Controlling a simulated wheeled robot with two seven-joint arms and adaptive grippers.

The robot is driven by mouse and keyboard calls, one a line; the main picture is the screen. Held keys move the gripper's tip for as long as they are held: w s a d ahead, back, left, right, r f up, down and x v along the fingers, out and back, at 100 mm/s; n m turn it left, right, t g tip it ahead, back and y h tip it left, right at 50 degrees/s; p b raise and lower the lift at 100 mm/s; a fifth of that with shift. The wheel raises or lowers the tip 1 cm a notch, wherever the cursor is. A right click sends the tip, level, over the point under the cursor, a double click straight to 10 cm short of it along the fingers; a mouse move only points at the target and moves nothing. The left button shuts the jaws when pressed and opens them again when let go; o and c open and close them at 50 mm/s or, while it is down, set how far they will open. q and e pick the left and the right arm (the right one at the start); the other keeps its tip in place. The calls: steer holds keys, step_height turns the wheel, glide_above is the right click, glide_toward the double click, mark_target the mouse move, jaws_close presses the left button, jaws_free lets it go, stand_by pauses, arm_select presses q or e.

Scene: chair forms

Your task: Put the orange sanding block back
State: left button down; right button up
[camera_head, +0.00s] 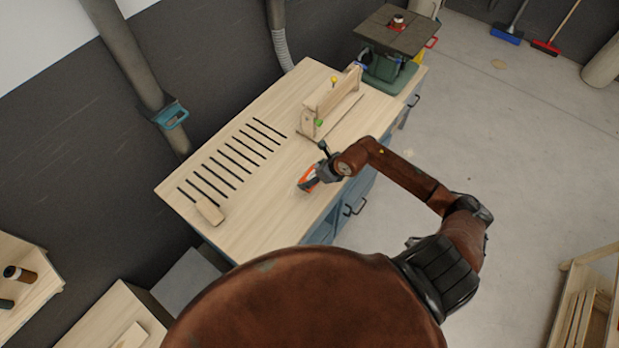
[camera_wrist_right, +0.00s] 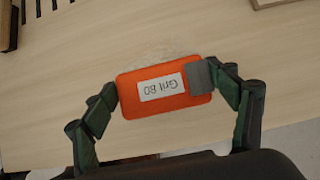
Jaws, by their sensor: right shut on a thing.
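The orange sanding block (camera_wrist_right: 166,104) has a white label reading "Grit 80" and a grey patch at one end. It lies between the two fingers of my right gripper (camera_wrist_right: 160,95), which is shut on it. In the head view the orange block (camera_head: 308,178) shows at my right gripper (camera_head: 314,176), over the front part of the wooden workbench (camera_head: 265,220). I cannot tell whether the block touches the bench top. My left gripper is not in view.
Dark parallel strips (camera_head: 232,160) run across the bench top, with a small wooden block (camera_head: 210,211) at their near end. A wooden fixture (camera_head: 328,104) and a green machine (camera_head: 388,72) stand at the far end. Bare bench top lies between the strips and my gripper.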

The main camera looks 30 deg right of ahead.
mark_target(310, 177)
steer(key=shift+w+a+f, duration=0.15)
steer(key=shift+w+f, duration=0.3)
steer(key=shift+f, duration=0.1)
step_height(310, 177, down, 2)
steer(key=shift+f+p, duration=0.1)
steer(key=shift+p, duration=0.5)
steer(key=shift+f, duration=0.4)
steer(key=o, duration=1)
